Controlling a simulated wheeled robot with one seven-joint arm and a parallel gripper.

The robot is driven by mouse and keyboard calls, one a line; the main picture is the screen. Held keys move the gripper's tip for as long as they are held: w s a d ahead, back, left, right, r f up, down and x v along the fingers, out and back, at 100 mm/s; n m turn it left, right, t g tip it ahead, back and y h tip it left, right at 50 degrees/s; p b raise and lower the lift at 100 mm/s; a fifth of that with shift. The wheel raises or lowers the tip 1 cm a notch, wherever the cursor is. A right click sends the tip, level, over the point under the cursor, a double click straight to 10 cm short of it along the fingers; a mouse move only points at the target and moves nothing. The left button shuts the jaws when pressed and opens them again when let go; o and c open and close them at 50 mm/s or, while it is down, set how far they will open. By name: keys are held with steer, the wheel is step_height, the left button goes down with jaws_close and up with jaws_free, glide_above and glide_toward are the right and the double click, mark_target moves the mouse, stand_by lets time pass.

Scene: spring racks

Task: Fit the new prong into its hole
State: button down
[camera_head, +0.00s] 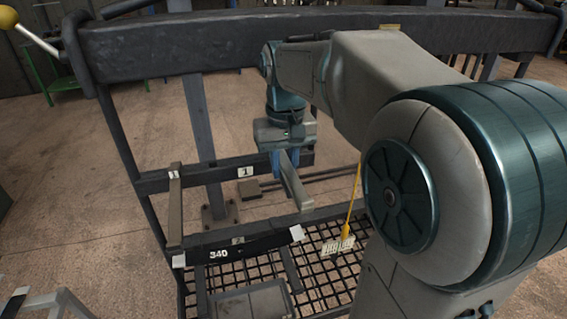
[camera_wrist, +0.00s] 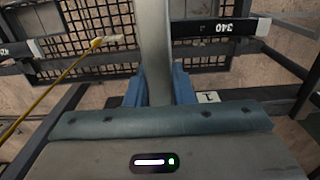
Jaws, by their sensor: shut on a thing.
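My gripper (camera_head: 287,160) is shut on a long flat grey prong (camera_head: 296,188). The prong slopes down toward the front of the rack in the head view. In the wrist view the prong (camera_wrist: 155,45) runs up between the blue fingers (camera_wrist: 158,92). A dark crossbar marked 340 (camera_head: 245,250) lies in front of and below the prong's free end. A rear crossbar with a label "1" (camera_head: 245,172) is by the gripper. I cannot make out the hole, nor whether the prong touches a bar.
Another brown-grey prong (camera_head: 175,205) spans the bars at the left. A yellow cord with a pale tag (camera_head: 338,245) hangs to the right of the held prong. A black mesh shelf (camera_head: 320,280) lies below. A thick dark top beam (camera_head: 190,45) crosses behind my arm.

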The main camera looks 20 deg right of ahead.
mark_target(285, 178)
steer(key=shift+f+b, duration=1.3)
steer(key=shift+f, duration=0.5)
steer(key=c, duration=1.2)
jaws_free()
steer(key=shift+o, duration=0.2)
step_height(285, 178, up, 14)
steer(key=shift+f, duration=0.1)
